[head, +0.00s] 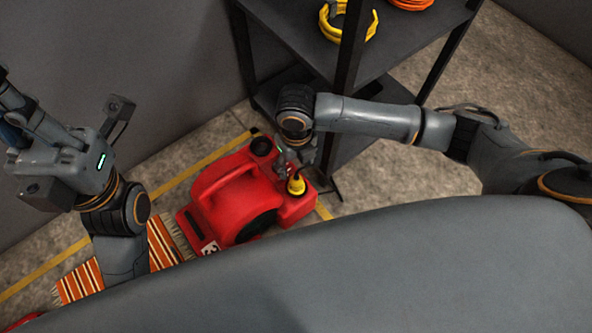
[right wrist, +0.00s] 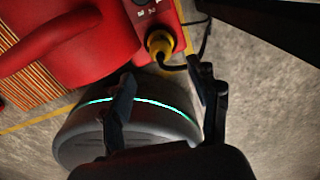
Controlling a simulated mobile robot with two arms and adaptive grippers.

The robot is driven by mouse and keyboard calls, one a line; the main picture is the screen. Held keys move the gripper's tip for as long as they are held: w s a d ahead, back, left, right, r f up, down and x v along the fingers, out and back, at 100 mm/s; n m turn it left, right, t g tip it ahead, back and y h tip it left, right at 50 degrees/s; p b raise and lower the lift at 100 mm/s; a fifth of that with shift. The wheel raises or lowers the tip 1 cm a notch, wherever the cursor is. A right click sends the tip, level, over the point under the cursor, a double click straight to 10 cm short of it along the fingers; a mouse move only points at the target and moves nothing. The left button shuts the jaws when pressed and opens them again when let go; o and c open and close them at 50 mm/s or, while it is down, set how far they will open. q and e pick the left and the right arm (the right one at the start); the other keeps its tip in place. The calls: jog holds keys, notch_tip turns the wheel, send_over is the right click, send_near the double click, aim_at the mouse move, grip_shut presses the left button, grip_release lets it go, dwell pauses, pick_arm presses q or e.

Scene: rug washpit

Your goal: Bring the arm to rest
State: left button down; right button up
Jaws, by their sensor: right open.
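My right gripper (head: 296,165) is at the yellow plug end of the red blower, in front of the dark shelf. In the right wrist view its two fingers (right wrist: 163,86) are apart with nothing held between them. The yellow plug (head: 296,185) sits in the red blower (head: 225,195), just beyond the fingers in the right wrist view (right wrist: 160,42); a black cord runs from it. My left arm is raised at the left of the head view; its gripper (head: 18,112) is near the left edge, and its fingers do not show clearly.
A dark shelf rack (head: 285,35) stands behind the blower, with a yellow coil (head: 364,30) and an orange coil (head: 411,3) on it. A striped orange rug (head: 85,282) lies left of the blower. Yellow lines mark the floor. Open concrete floor (head: 530,85) lies at the right.

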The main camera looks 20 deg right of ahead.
jog(key=shift+r, duration=1)
